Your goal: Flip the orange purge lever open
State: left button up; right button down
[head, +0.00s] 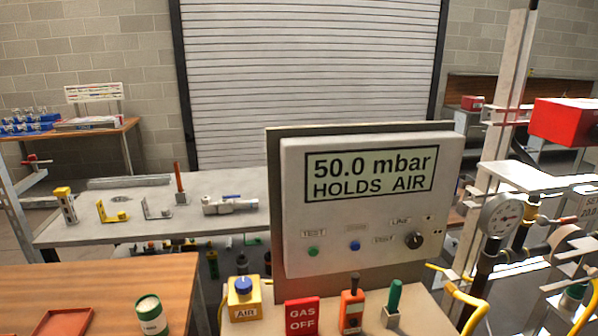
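An orange block with an upright dark handle (352,310) stands at the front edge of the bench, below the grey panel, between the red GAS OFF block and a green-handled piece. It looks like the orange purge lever, but I see no readable label on it. Its lower part is close to the picture's bottom edge. Neither of my grippers is in view.
The panel (362,240) reads "50.0 mbar HOLDS AIR". Beside the lever are the red GAS OFF block (302,316), a green handle (394,298) and a yellow AIR button box (244,298). A gauge (502,214) and yellow hoses are at right.

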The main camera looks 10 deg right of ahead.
aim_at(543, 222)
jog(key=z, duration=1.7)
jog(key=i+l+z, duration=0.5)
jog(key=i+l, duration=0.4)
jog(key=i+j, duration=0.05)
jog(key=i, duration=0.05)
